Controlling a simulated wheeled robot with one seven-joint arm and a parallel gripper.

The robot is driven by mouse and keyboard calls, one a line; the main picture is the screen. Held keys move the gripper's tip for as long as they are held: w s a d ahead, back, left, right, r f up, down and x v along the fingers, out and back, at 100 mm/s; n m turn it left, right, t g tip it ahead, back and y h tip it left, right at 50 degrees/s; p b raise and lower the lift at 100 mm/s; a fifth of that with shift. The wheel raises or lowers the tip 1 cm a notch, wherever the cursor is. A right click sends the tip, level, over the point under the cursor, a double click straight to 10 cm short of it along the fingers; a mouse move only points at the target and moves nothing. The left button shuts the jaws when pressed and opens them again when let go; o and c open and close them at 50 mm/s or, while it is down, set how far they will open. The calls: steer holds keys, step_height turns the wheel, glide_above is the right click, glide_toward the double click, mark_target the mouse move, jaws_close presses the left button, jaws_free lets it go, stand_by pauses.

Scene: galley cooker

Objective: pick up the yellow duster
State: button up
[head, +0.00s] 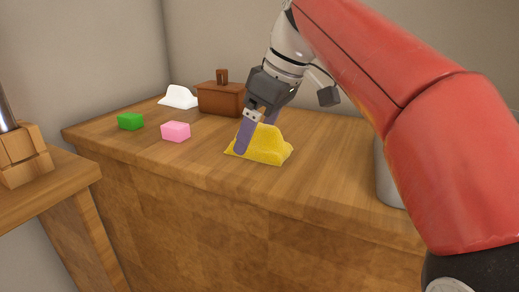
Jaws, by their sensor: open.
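The yellow duster (268,149) lies crumpled on the wooden counter, near its front edge, in the middle of the head view. My gripper (255,138) is over the duster, pointing down. One purple finger comes down in front of the duster's left part. The other finger is mostly hidden behind it. The jaws are open, and the duster sits at and between the fingers; I cannot tell whether they touch it.
On the wooden counter (330,165) stand a pink block (176,131), a green block (130,121), a brown lidded box (220,99) and a white cloth-like thing (179,97). A grey cylinder (388,178) is at right, partly behind my arm. A wooden surface (60,190) is at left.

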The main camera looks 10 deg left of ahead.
steer(key=shift+x, duration=0.75)
steer(key=c, duration=1.1)
steer(key=shift+o, duration=0.2)
steer(key=shift+r, duration=0.15)
step_height(320, 180, up, 10)
steer(key=p, duration=0.4)
